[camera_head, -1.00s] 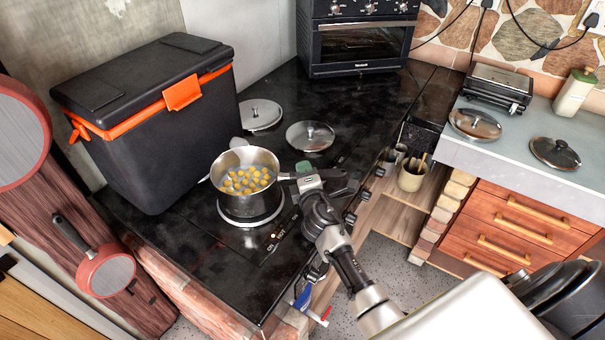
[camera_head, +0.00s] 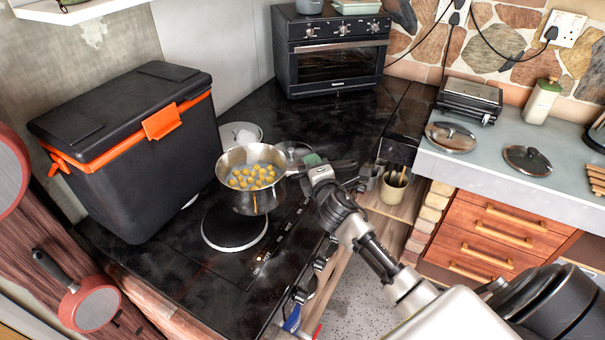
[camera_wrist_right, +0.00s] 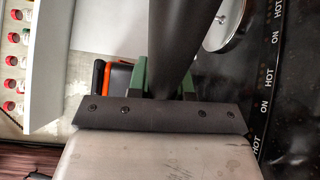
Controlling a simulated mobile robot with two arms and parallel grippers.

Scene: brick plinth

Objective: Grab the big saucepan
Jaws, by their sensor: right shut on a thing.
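The steel saucepan (camera_head: 252,202), with several yellow round pieces inside, hangs above the black hob, up and right of the bare round burner (camera_head: 234,230). It looks roughly level. My right gripper (camera_head: 318,168) is shut on its dark handle, on the right side of the pan. In the right wrist view the dark handle (camera_wrist_right: 182,42) runs between the green fingertips (camera_wrist_right: 164,82). The pan's bowl is out of that view. My left gripper is not in view.
A black cooler box (camera_head: 140,150) with orange trim stands left of the pan. Lids (camera_head: 240,135) lie behind the pan. A toaster oven (camera_head: 330,55) stands at the back. A grey counter (camera_head: 490,160) with lids and a grill (camera_head: 470,97) is at right.

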